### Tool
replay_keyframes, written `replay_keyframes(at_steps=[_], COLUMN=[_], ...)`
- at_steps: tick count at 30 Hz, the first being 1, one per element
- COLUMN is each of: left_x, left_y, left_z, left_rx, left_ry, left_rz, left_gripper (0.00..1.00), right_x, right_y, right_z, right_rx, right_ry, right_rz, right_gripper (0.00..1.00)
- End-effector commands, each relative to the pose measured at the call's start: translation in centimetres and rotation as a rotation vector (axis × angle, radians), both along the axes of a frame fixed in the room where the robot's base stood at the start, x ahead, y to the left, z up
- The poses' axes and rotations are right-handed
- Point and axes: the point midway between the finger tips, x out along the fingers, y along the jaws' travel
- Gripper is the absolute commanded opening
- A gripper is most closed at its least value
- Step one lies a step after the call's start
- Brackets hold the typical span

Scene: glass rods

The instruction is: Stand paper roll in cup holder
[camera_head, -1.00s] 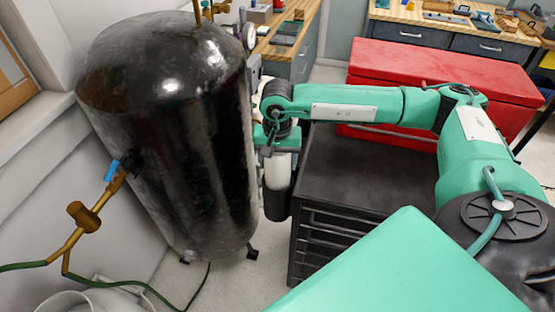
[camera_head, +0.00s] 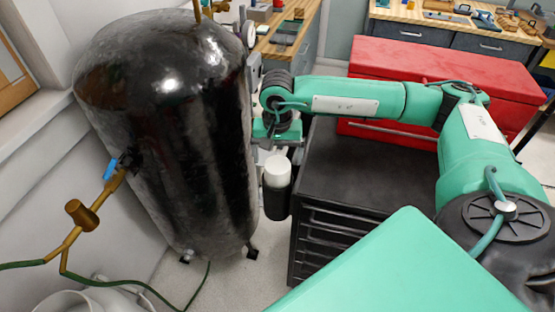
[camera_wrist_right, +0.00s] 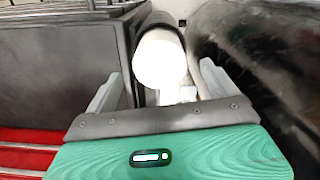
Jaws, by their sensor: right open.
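The white paper roll (camera_head: 277,171) stands upright in the black cup holder (camera_head: 277,203) on the side of the dark tool cabinet. Its top shows above the holder's rim. My right gripper (camera_head: 272,147) is above the roll and apart from it. In the right wrist view the open fingers (camera_wrist_right: 158,92) show on either side of the roll's white end (camera_wrist_right: 160,60), with nothing held. The dark holder (camera_wrist_right: 160,24) shows behind the roll there. My left gripper is not in view.
A large black tank (camera_head: 170,130) stands close to the left of the holder. The dark tool cabinet (camera_head: 350,170) is on the right, with a red chest (camera_head: 440,85) behind it. Workbenches (camera_head: 435,15) stand at the back.

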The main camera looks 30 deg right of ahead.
Motion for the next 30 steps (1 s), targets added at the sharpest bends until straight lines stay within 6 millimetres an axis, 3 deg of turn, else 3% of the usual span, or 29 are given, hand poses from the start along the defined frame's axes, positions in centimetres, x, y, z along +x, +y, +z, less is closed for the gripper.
replay_keyframes(at_steps=[9,15,21,30], left_x=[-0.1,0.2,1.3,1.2], left_y=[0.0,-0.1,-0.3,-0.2], left_z=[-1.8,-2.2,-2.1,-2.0], left_rx=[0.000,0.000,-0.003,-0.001], left_ry=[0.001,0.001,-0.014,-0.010], left_rz=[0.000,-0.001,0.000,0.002], left_gripper=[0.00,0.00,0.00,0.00], right_x=[0.1,0.1,0.0,0.0], right_y=[0.0,0.0,0.0,0.0], right_z=[7.0,10.5,11.9,12.0], right_rx=[0.001,0.000,0.000,0.000], right_ry=[-0.006,-0.003,-0.001,0.000], right_rz=[0.001,0.000,0.000,0.000], right_gripper=[0.89,0.89,0.89,0.89])
